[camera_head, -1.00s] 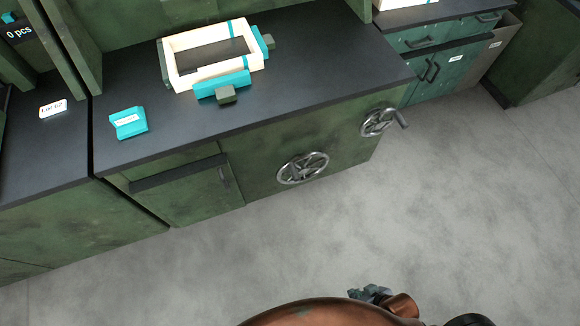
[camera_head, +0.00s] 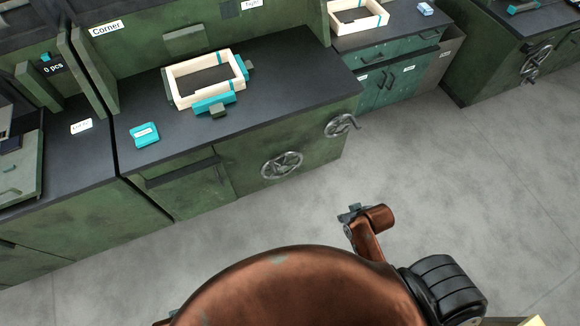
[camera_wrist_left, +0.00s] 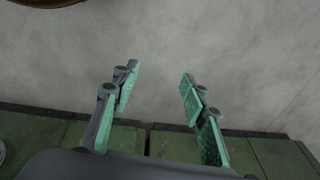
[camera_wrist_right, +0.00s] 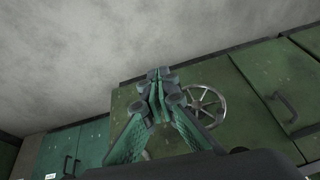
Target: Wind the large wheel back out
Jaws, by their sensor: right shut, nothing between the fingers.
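The larger spoked metal wheel (camera_head: 282,165) is on the front of the green cabinet under the bench. A smaller handwheel (camera_head: 341,125) with a crank handle is at the cabinet's right end. My right gripper (camera_head: 352,212) is out over the floor, apart from both wheels. In the right wrist view its fingers (camera_wrist_right: 158,75) are shut and empty, and a spoked wheel (camera_wrist_right: 222,105) shows behind them, partly covered. My left gripper (camera_wrist_left: 160,82) is open and empty, with only floor between its fingers. I cannot make it out in the head view.
A cream crate frame (camera_head: 176,93) with teal clamps sits on the dark bench top (camera_head: 290,75). A teal block (camera_head: 145,134) lies at the bench's left. Another cream frame (camera_head: 358,18) stands on the bench behind. Open grey floor (camera_head: 440,170) lies before the cabinets.

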